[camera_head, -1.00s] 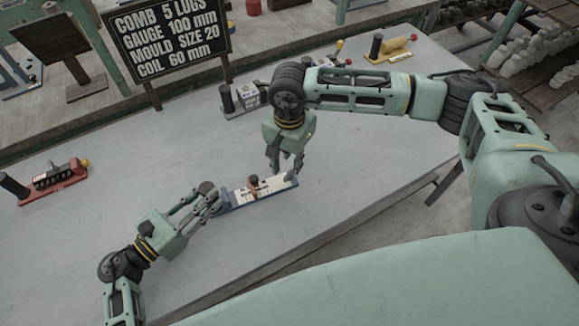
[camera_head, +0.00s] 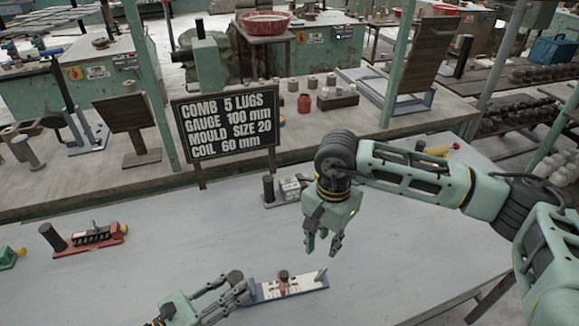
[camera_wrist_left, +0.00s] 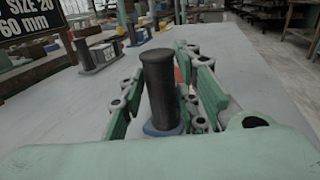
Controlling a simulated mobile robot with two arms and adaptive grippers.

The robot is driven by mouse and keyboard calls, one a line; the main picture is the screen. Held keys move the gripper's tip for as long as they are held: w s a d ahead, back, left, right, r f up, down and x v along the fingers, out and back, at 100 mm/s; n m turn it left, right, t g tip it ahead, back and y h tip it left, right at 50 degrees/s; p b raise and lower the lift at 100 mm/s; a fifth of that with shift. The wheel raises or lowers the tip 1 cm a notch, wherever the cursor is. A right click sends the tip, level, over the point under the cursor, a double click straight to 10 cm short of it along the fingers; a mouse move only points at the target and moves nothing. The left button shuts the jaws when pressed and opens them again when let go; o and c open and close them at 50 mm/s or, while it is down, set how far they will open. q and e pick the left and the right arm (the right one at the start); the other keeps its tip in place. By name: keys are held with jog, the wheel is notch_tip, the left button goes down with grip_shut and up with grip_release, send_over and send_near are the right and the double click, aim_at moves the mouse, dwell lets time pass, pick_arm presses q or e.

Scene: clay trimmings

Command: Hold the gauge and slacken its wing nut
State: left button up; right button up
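The gauge (camera_head: 300,287) lies on the grey table, a blue base with a white scale strip. It carries a small red-brown slider (camera_head: 284,276) and a small grey upright part (camera_head: 321,273) at its right end; I cannot tell for certain which is the wing nut. My left gripper (camera_head: 238,289) is at the gauge's left end. In the left wrist view its fingers stand on both sides of the black upright handle (camera_wrist_left: 160,90), with gaps visible, so it looks open around it. My right gripper (camera_head: 323,246) is open and empty, above and behind the gauge's right end.
A black sign (camera_head: 226,127) reading "GAUGE 100 mm" stands behind. A red tool with a black post (camera_head: 95,238) sits at the left, and another black-posted tool (camera_head: 285,190) behind my right gripper. The table (camera_head: 190,230) between them is clear.

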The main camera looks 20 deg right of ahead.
pick_arm(q)
jog(key=o, duration=0.3)
